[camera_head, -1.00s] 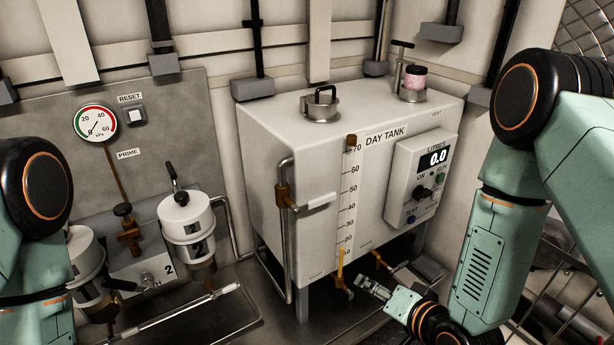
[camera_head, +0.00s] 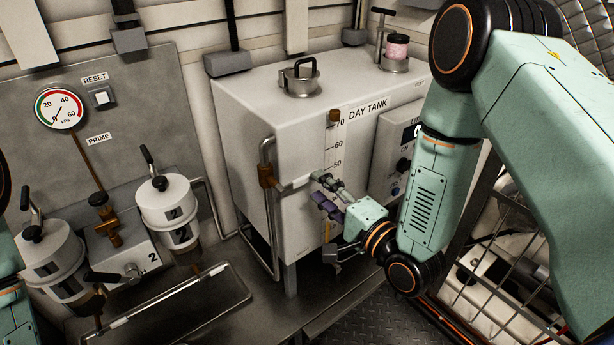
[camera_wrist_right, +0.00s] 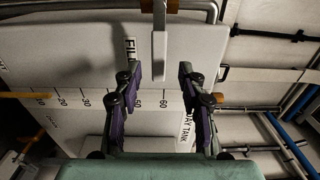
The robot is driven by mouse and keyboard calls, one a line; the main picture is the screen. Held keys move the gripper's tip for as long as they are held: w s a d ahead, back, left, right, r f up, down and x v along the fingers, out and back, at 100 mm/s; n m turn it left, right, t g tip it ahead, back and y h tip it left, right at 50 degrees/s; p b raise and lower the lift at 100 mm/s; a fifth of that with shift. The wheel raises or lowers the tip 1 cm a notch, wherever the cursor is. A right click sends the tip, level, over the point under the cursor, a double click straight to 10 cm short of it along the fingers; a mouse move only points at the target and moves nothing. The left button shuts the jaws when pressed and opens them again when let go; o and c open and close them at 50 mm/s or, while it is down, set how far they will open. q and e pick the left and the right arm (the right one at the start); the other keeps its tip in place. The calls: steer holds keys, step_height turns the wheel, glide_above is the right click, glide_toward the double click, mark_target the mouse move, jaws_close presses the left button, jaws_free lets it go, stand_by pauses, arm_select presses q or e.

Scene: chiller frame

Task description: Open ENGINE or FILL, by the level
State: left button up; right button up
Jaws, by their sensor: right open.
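The DAY TANK (camera_head: 250,150) is a white box with a level scale (camera_head: 333,150) on its front; my right gripper hides the scale's lower part. In the right wrist view, a short amber column (camera_wrist_right: 22,95) shows at the scale's low end. A brass valve (camera_head: 266,175) with a white lever (camera_head: 294,184) sits on the pipe at the tank's left corner. The FILL label (camera_wrist_right: 131,49) is beside this lever (camera_wrist_right: 160,58) in the wrist view. My right gripper (camera_head: 319,188) is open, its fingers (camera_wrist_right: 159,72) either side of the lever's end, not visibly touching. My left gripper is out of view.
A control box (camera_head: 392,150) on the tank front is partly hidden by my right arm. White filter canisters (camera_head: 168,210) and a gauge (camera_head: 61,108) stand left. A metal rack (camera_head: 490,235) is at right. The tank's bottom outlets are mostly hidden.

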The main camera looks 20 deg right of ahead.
mark_target(310, 179)
steer(key=x, duration=0.4)
steer(key=shift+w+f, duration=0.15)
steer(key=shift+w, duration=0.05)
steer(key=shift+w+a, duration=0.2)
steer(key=shift+w, duration=0.05)
steer(key=shift+w+d, duration=0.1)
steer(key=shift+w, duration=0.15)
steer(key=shift+c, duration=1.3)
steer(key=c, duration=0.5)
jaws_close()
